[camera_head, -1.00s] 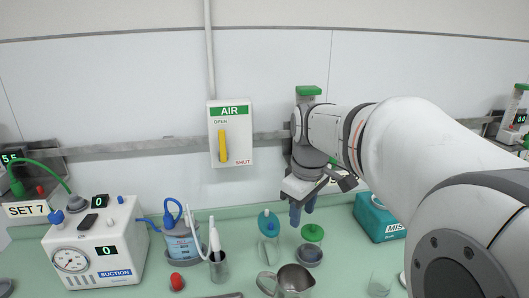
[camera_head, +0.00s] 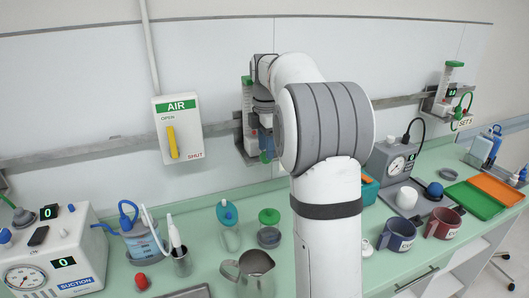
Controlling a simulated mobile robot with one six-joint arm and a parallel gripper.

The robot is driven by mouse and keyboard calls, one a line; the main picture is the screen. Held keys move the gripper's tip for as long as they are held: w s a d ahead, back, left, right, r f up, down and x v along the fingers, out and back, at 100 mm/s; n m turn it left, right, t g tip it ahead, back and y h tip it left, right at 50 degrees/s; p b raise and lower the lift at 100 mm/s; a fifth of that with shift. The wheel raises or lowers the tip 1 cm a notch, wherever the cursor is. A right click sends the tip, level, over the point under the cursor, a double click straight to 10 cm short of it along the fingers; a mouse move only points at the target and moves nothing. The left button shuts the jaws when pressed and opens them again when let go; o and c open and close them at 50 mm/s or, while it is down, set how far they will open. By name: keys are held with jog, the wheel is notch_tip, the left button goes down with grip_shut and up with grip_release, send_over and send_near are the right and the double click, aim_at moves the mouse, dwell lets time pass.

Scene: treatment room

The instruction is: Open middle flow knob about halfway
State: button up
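The middle flowmeter (camera_head: 247,112) hangs on the wall rail right of the AIR box, a clear tube with a green top. My arm and gripper cover most of it, and its knob and any readout are hidden. My gripper (camera_head: 266,156) is in front of its lower part, with blue fingertips pointing down. The gap between the fingers is too small and too covered to judge, and I cannot tell whether they touch the knob.
The AIR box (camera_head: 191,150) with a yellow lever is on the wall at left. Another flowmeter (camera_head: 447,90) with a SET 5 label is at right. Below are a suction unit (camera_head: 48,250), a steel jug (camera_head: 248,275), a green-lidded jar (camera_head: 269,235) and two mugs (camera_head: 397,235).

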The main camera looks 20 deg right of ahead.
jog(key=shift+f, duration=1.1)
jog(key=c, duration=0.7)
jog(key=shift+a+f, duration=0.1)
jog(key=shift+a, duration=0.1)
jog(key=shift+c, duration=0.8)
jog(key=shift+d, duration=0.15)
